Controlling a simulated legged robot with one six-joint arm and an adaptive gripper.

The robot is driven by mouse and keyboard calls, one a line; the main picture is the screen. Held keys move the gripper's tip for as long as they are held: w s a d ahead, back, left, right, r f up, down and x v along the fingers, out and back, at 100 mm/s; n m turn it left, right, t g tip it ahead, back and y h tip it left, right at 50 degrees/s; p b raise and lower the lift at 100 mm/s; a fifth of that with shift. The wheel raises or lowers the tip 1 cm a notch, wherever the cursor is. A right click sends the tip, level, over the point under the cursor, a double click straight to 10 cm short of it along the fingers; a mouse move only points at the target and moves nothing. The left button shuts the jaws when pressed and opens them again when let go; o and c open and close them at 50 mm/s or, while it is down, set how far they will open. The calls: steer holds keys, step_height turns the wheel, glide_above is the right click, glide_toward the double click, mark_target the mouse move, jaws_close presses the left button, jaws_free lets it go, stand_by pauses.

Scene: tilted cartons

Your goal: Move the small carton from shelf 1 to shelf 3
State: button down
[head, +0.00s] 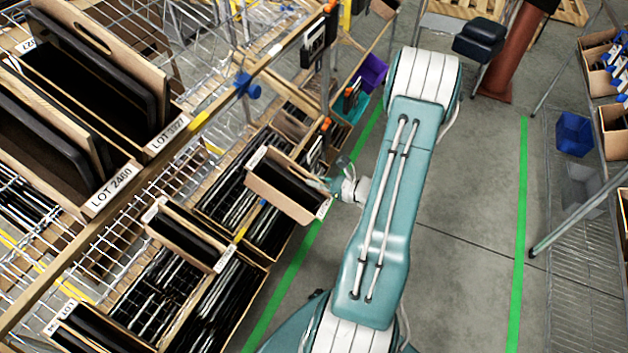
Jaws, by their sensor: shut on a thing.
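A small tan carton (278,199) with dark contents and white labels is near the middle of the head view, tilted at the aisle side of the left rack. My gripper (326,188) is at the carton's right end and is shut on it. The fingers are small and partly hidden. A similar carton (187,236) sits tilted to the lower left on the same rack. I cannot tell which shelf is numbered 1 or 3.
Large cartons (115,172) marked LOT stand on the upper wire shelf at left. A purple bin (373,71) is farther along the rack. A blue bin (574,134) and a wire rack stand at right. The floor (470,200) between the green lines is clear beside my arm.

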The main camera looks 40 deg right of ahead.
mark_target(295, 174)
steer(key=shift+w+a+r, duration=0.1)
steer(key=shift+w+a, duration=0.15)
steer(key=shift+w, duration=0.25)
steer(key=shift+w+a, duration=0.1)
steer(key=shift+w, duration=0.9)
steer(key=shift+w+a, duration=0.35)
steer(key=shift+w, duration=0.3)
steer(key=shift+w+a, duration=0.35)
steer(key=shift+w, duration=0.25)
steer(key=shift+r+x, duration=0.2)
steer(key=shift+x, duration=0.75)
steer(key=shift+r+x, duration=0.2)
steer(key=shift+x, duration=0.7)
steer(key=x, duration=1.5)
steer(key=shift+w+f, duration=0.3)
